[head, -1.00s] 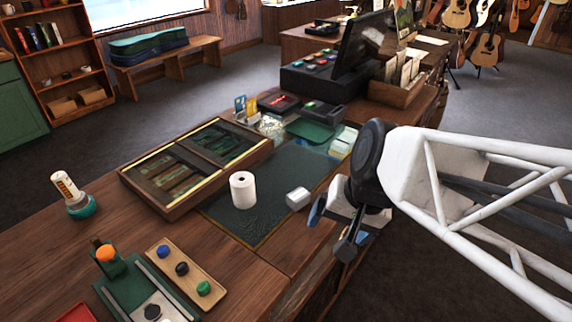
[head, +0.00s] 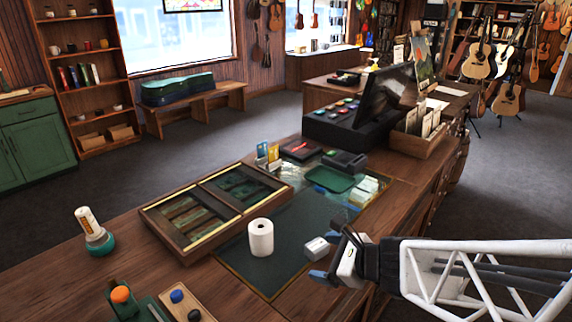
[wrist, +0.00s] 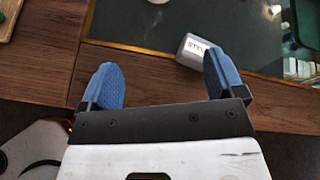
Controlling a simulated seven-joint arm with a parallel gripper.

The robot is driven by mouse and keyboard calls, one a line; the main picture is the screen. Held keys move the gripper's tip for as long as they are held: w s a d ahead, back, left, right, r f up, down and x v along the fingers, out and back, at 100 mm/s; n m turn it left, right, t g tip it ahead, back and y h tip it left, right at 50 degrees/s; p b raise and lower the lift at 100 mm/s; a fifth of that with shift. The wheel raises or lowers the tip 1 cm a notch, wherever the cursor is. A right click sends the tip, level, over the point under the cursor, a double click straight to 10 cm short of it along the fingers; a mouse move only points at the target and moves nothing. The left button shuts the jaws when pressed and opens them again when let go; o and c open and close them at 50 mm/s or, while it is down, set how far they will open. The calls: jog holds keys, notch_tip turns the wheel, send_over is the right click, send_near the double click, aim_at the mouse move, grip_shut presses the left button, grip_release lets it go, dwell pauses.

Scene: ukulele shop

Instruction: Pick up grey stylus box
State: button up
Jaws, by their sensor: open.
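The grey stylus box (head: 317,248) is a small pale grey block on the dark green counter mat (head: 290,272), near its right edge. In the wrist view the box (wrist: 192,48) shows a partly hidden dark label beginning "STY". My gripper (head: 328,251) is at the counter's right edge, close to the box. In the wrist view my gripper (wrist: 156,66) has its blue fingers wide apart with nothing gripped. The box lies beyond and partly behind the right finger; I cannot tell whether they touch.
A white paper roll (head: 261,238) stands left of the box. A wooden display case (head: 215,208) lies farther left. A green tray (head: 335,179) and a dark card terminal (head: 345,161) sit behind. Bare wooden counter (wrist: 150,75) lies between my fingers.

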aim_at(319, 245)
jog(key=w+d+f+m+t, duration=0.1)
jog(key=m, duration=0.1)
jog(key=w+d+f+m+t+h, duration=0.1)
jog(key=m, duration=0.1)
jog(key=w+d+f+m+t, duration=0.1)
jog(key=m, duration=0.2)
jog(key=shift+w+d+f+h, duration=0.2)
jog(key=shift+w+d+h, duration=0.05)
jog(key=shift+d+h, duration=0.05)
jog(key=shift+x, duration=1.3)
jog(key=shift+w+a, duration=0.1)
jog(key=shift+x, duration=2.5)
jog(key=shift+r, duration=0.1)
jog(key=c, duration=1)
